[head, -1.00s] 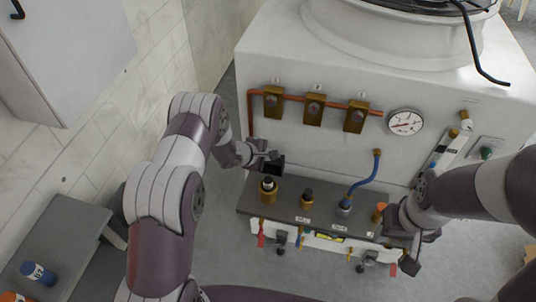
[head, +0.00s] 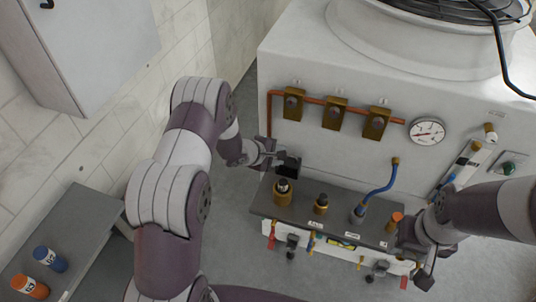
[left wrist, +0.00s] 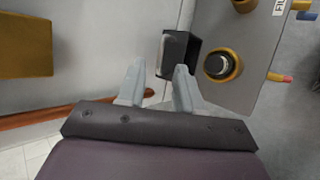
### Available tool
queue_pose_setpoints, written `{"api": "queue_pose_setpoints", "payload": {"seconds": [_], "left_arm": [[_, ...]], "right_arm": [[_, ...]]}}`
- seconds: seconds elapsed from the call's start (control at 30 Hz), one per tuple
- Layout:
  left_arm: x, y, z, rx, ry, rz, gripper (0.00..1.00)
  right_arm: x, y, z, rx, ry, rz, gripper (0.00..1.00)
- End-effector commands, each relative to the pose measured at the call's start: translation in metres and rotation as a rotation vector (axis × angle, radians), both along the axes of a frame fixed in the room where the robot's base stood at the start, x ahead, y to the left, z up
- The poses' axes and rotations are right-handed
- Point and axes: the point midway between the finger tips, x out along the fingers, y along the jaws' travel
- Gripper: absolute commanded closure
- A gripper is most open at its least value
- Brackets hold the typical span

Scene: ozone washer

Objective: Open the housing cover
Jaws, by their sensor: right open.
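The white machine housing (head: 330,150) fills the right half of the head view, with a round raised top (head: 420,50) and dark grille. I cannot tell which part is its cover. My left gripper (head: 272,152) is at the housing's front left, near a small black box (head: 290,166). In the left wrist view, the left gripper's fingers (left wrist: 158,85) are apart with nothing between them, and the black box (left wrist: 178,52) is just beyond the right fingertip. My right gripper (head: 418,264) is open at the right end of the shelf, seemingly empty and partly hidden by its own arm.
A grey shelf (head: 338,228) on the housing front carries brass fittings and a blue hose (head: 379,191). Brass valves (head: 336,114) and a gauge (head: 427,131) sit above. A wall cabinet (head: 100,45) and a side table (head: 80,215) with blue and orange bottles are left.

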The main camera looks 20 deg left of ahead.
Motion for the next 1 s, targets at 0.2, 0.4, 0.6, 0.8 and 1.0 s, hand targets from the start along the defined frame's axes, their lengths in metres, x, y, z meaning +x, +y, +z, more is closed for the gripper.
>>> {"api": "queue_pose_setpoints", "payload": {"seconds": [0.2,0.4,0.6,0.8,1.0], "left_arm": [[-0.036,0.023,0.037,0.000,-0.003,0.001,0.65],[-0.050,0.032,0.053,0.000,-0.004,0.000,0.65],[-0.052,0.032,0.054,0.000,-0.003,-0.001,0.65],[-0.051,0.032,0.054,0.000,-0.003,-0.001,0.65],[-0.053,0.035,0.050,0.095,-0.037,-0.078,0.65]], "right_arm": [[0.000,0.000,-0.009,0.000,0.000,0.000,0.46],[0.000,0.000,-0.009,0.000,0.000,0.000,0.46],[0.000,0.000,-0.009,0.000,0.000,0.000,0.46],[0.000,0.000,-0.009,0.000,0.000,0.000,0.46],[0.000,0.000,-0.009,0.000,0.000,0.000,0.46]]}}
